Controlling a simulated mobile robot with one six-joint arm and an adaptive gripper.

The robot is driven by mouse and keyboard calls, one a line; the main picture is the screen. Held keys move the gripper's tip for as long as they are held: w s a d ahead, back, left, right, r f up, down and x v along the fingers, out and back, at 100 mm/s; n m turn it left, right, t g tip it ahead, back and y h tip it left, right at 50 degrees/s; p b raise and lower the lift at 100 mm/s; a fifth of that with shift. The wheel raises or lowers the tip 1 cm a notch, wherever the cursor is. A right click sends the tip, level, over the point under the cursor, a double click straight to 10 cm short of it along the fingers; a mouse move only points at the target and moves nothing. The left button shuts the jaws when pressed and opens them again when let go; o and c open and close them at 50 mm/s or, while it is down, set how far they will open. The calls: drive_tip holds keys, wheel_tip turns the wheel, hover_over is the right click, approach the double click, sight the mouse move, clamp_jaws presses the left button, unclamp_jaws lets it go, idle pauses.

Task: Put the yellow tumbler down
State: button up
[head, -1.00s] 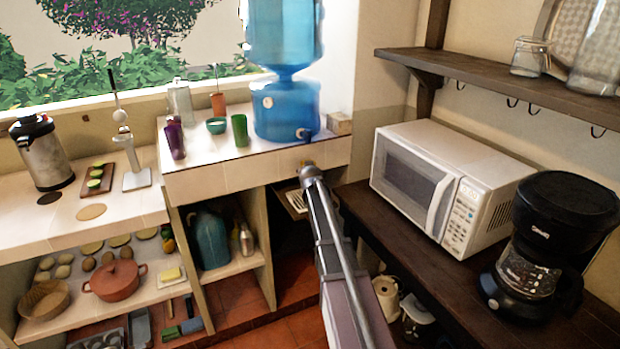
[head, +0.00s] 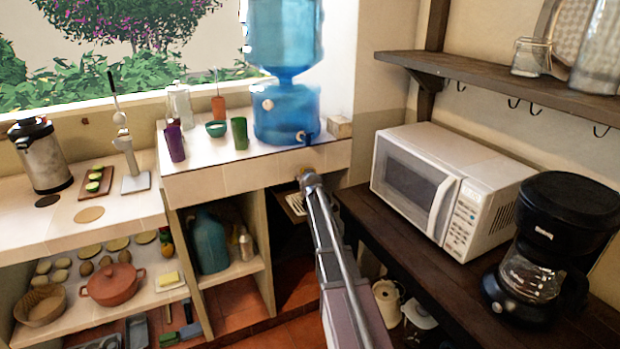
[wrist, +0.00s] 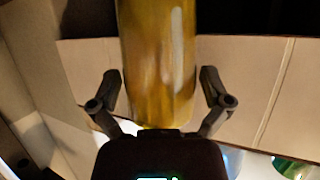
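The yellow tumbler (wrist: 158,60) fills the upper middle of the wrist view, between the two fingers of my gripper (wrist: 160,85). The fingers are closed in to its sides, and it appears held; its far end is cut off by the frame. In the head view my gripper (head: 307,178) is in front of the tiled counter's front face, below the water dispenser.
The tiled counter (head: 225,178) bears a purple tumbler (head: 174,143), a green tumbler (head: 239,133), a teal bowl (head: 216,128) and the blue water dispenser (head: 287,112). A microwave (head: 440,190) and coffee maker (head: 540,250) stand on the dark shelf at right. Counter space in front of the tumblers is clear.

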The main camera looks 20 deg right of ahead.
drive_tip(key=shift+r, duration=0.15)
drive_tip(key=shift+s+r, duration=0.15)
drive_tip(key=p+v, duration=0.4)
drive_tip(key=v, duration=0.7)
drive_tip(key=shift+s+p, duration=0.3)
drive_tip(key=shift+p, duration=0.1)
drive_tip(key=shift+a, duration=0.1)
drive_tip(key=shift+a, duration=0.1)
drive_tip(key=s+a+f+n+g+y, duration=0.1)
drive_tip(key=s+a+f+g, duration=0.2)
drive_tip(key=s+a, duration=0.4)
drive_tip(key=s+a+f+n+g+y, duration=0.1)
drive_tip(key=s+a+f+g, duration=0.3)
drive_tip(key=s+a, duration=0.4)
drive_tip(key=s+a+f+n+g+y, duration=0.2)
drive_tip(key=s+a+f+g, duration=0.2)
drive_tip(key=s, duration=1.2)
drive_tip(key=a+g, duration=0.1)
drive_tip(key=a, duration=0.2)
drive_tip(key=shift+s+a+f+g+y, duration=0.15)
drive_tip(key=shift+a+f+g+y, duration=0.15)
drive_tip(key=shift+a+y, duration=0.1)
